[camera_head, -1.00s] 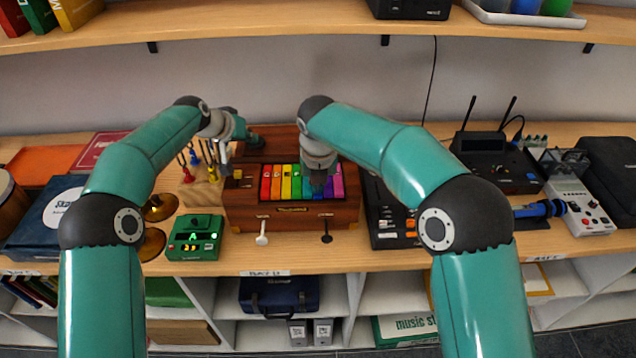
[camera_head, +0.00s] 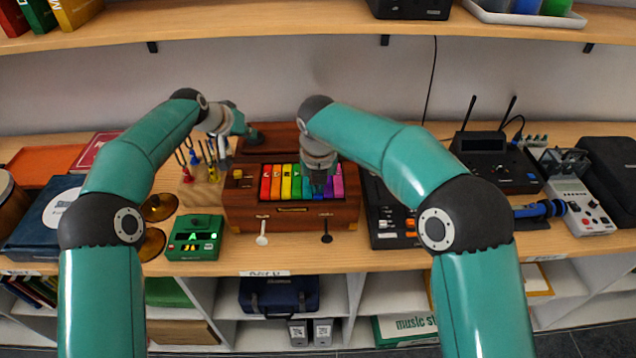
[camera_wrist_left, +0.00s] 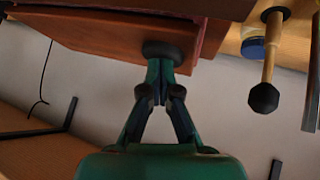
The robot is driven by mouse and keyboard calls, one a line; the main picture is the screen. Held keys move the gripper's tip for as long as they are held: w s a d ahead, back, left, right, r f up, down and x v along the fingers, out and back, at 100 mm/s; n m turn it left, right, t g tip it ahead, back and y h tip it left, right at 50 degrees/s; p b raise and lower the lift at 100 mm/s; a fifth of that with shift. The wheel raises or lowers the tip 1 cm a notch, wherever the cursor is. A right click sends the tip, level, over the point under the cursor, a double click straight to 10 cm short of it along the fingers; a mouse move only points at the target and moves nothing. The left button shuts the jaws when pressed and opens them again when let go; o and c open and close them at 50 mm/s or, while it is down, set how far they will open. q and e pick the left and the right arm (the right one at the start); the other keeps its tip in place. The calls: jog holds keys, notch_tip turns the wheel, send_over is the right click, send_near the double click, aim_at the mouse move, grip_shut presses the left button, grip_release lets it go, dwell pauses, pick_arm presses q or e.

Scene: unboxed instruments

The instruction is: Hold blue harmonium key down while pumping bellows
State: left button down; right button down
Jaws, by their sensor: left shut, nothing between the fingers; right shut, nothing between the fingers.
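The harmonium (camera_head: 290,217) is a brown wooden box with a row of rainbow keys. The blue key (camera_head: 328,192) is near the right end of the row, partly hidden by my right gripper. My right gripper (camera_head: 318,191) is shut and points down at the blue key; contact is hard to tell. The bellows board (camera_head: 282,138) stands at the back of the harmonium. My left gripper (camera_head: 249,136) is shut and empty, its tips at the dark knob on the board. The left wrist view shows the gripper (camera_wrist_left: 160,72) against that round knob (camera_wrist_left: 163,52) on the wooden board (camera_wrist_left: 95,38).
A wooden stand with tuning forks (camera_head: 203,192) is left of the harmonium, close to my left gripper. A green tuner (camera_head: 194,238) and brass cymbals (camera_head: 152,243) are in front of it. A black control box (camera_head: 387,222) stands close on the right. A shelf (camera_head: 230,32) runs above.

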pick_arm(q)
jog(key=shift+r, duration=0.5)
jog(key=shift+f, duration=1.35)
jog(key=shift+r, duration=1.35)
jog(key=shift+f, duration=1.4)
jog(key=shift+r, duration=1.45)
jog(key=shift+f, duration=1.55)
pick_arm(e)
jog(key=shift+w+v, duration=0.2)
jog(key=shift+v, duration=0.6)
jog(key=shift+w+v, duration=0.2)
jog(key=shift+v, duration=0.6)
jog(key=shift+w+v, duration=0.2)
jog(key=shift+v, duration=0.65)
jog(key=shift+r, duration=0.1)
